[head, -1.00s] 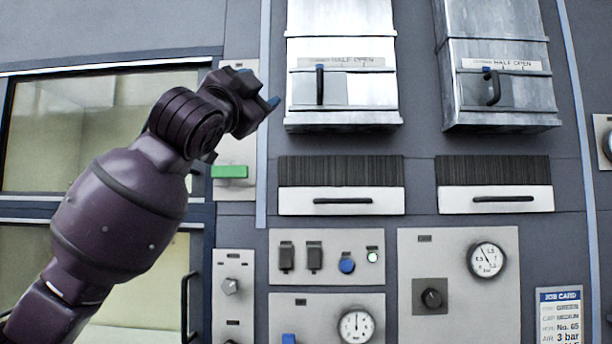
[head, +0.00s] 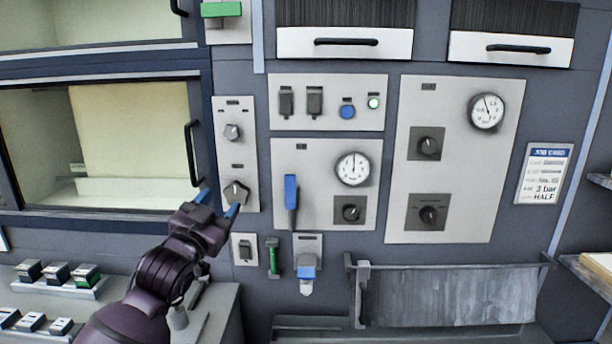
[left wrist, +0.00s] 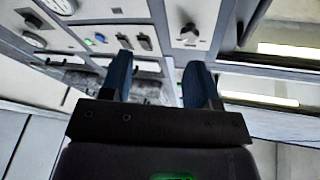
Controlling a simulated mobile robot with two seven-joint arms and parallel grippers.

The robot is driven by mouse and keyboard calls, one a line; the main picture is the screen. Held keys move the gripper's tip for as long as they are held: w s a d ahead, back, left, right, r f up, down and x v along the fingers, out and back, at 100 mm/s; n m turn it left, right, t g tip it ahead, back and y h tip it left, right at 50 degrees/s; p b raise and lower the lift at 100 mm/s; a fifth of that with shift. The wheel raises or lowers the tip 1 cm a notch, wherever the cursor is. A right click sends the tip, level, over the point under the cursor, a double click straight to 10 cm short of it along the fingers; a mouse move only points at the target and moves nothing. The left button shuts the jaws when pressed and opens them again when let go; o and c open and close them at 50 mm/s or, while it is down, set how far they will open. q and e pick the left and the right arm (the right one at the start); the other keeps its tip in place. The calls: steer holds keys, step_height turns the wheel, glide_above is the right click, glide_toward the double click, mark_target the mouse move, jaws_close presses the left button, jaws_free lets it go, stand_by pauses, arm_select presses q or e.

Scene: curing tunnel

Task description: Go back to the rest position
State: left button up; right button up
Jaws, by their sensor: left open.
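My left gripper (head: 217,204) is in the lower left of the head view, its dark purple arm coming up from the bottom edge. Its two blue-tipped fingers are apart with nothing between them. They appear in front of the lower knob (head: 236,192) on the narrow grey panel; I cannot tell whether they touch it. In the left wrist view the open blue fingers (left wrist: 158,80) point toward the panel wall, with empty space between them. My right gripper is not in view.
Panels with a blue lever (head: 291,194), gauges and knobs fill the wall. A job card (head: 544,173) hangs at right. A grey curtain (head: 450,295) hangs low at right. Small boxes on a rack (head: 62,288) stand lower left, below a glass-fronted chamber (head: 130,140).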

arm_select(q)
steer(key=s+a+f+n+g+y, duration=0.25)
steer(key=s+f, duration=0.45)
steer(key=f, duration=0.4)
steer(key=s+a+f+n+g+y, duration=0.1)
steer(key=s+a+f, duration=0.2)
steer(key=s+f, duration=0.65)
steer(key=s+a+f+n+g+y, duration=0.25)
steer(key=s+f, duration=0.25)
steer(key=f, duration=0.8)
steer(key=s+a+f+g, duration=0.2)
steer(key=s+f, duration=0.6)
steer(key=s, duration=0.3)
steer(key=shift+a+f+n+y, duration=0.15)
steer(key=shift+a+n+y, duration=0.15)
steer(key=shift+n+y, duration=0.1)
steer(key=shift+s, duration=0.1)
